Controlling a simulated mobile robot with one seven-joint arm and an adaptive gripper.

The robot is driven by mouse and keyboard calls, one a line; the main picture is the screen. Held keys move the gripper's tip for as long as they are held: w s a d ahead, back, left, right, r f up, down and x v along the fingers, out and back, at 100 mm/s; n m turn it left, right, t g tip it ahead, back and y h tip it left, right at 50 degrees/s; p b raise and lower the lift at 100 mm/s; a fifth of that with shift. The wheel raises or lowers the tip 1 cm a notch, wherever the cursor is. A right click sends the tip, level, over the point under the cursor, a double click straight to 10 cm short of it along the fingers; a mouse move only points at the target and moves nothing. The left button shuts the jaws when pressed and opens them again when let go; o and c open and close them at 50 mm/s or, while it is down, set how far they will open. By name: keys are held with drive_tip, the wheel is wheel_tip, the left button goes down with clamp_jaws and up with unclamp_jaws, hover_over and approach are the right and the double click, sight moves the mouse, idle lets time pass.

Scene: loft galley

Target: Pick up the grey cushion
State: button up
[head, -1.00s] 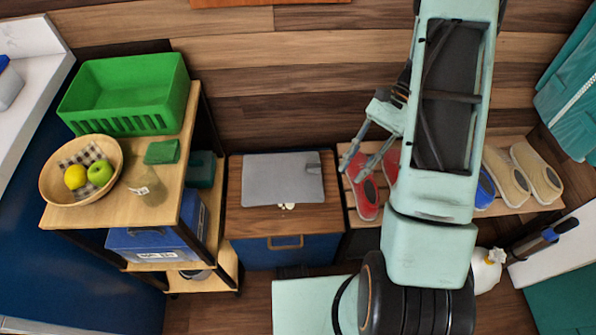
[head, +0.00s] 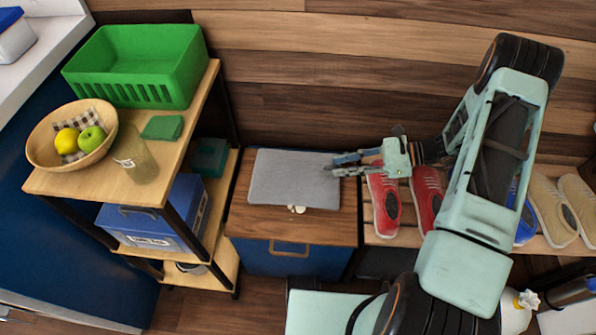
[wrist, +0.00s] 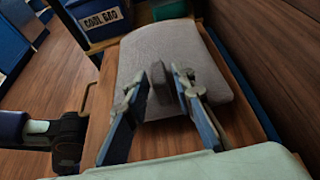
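The grey cushion (head: 290,180) lies flat on the wooden top of a low blue cabinet. It also shows in the wrist view (wrist: 155,48), with a darker grey tab (wrist: 160,82) standing up near its close edge. My gripper (head: 337,165) is at the cushion's right edge in the head view. In the wrist view my gripper (wrist: 157,83) has its two fingers apart, one on each side of the tab. I see a gap between the tab and the left finger; I cannot tell whether the right finger touches it.
The cabinet's wooden top (head: 330,225) has small white items (head: 297,209) at the cushion's front edge. Red shoes (head: 384,210) sit on a slatted rack to the right. A shelf unit with a green crate (head: 140,65) and fruit bowl (head: 45,150) stands left. A plank wall rises behind.

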sight(334, 167)
drive_tip(key=b+x, duration=0.1)
drive_tip(key=x, duration=0.4)
drive_tip(key=shift+s, duration=0.2)
drive_tip(key=shift+r, duration=0.1)
clamp_jaws()
